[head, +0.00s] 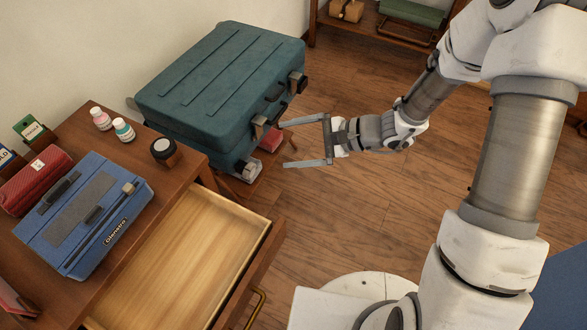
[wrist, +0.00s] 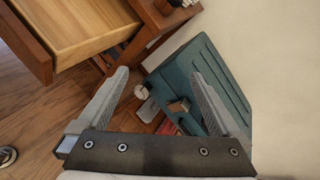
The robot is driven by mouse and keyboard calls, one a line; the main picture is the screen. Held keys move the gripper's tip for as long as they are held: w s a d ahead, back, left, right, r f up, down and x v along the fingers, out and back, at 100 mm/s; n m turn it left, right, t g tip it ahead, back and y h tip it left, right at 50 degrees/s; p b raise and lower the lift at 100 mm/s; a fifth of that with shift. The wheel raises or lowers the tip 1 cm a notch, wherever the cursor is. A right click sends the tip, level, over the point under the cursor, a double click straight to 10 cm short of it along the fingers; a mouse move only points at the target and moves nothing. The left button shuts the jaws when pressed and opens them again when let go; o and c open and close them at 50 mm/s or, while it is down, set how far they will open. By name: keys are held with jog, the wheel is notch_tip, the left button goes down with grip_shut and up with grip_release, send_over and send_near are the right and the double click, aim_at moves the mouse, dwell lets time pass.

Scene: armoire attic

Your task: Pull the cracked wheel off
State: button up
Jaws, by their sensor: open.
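A teal suitcase (head: 225,80) lies flat beside the wooden desk, with metal fittings and a dark handle along its front side. It also shows in the wrist view (wrist: 205,58), partly behind my fingers. I cannot make out for certain which part is the cracked wheel. A small pale, shiny piece (head: 247,170) shows low at the near corner of the suitcase, and a pale piece also shows in the wrist view (wrist: 147,108). My gripper (head: 284,143) is open and empty, with its fingers pointing at the suitcase's front side near that corner, apparently not touching it.
An open, empty wooden drawer (head: 185,260) sticks out of the desk, left of and below my gripper. On the desk are a blue toolbox (head: 85,215), a red case (head: 35,180), small bottles (head: 123,129) and a dark jar (head: 164,151).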

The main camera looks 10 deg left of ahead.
notch_tip(320, 180, down, 13)
jog(key=w+a+m+t+y+b, duration=0.1)
jog(key=w+m+t+b, duration=0.15)
jog(key=m, duration=0.25)
jog(key=m+t+h+b, duration=0.1)
jog(key=m+t+b, duration=0.1)
jog(key=m, duration=0.2)
send_near(252, 172)
jog(key=b+x, duration=0.4)
jog(key=x, duration=0.7)
jog(key=shift+a+b, duration=0.1)
jog(key=shift+b, duration=0.2)
jog(key=c, duration=1.3)
jog(key=shift+d, duration=0.3)
jog(key=shift+s+d+p, duration=0.25)
jog(key=shift+d+p, duration=0.05)
jog(key=shift+d, duration=0.4)
jog(key=shift+s+d+p, duration=0.2)
jog(key=shift+d+p, duration=0.1)
jog(key=shift+d, duration=0.4)
jog(key=shift+s+d+p, duration=0.25)
jog(key=shift+d+p, duration=0.05)
jog(key=shift+d, duration=0.4)
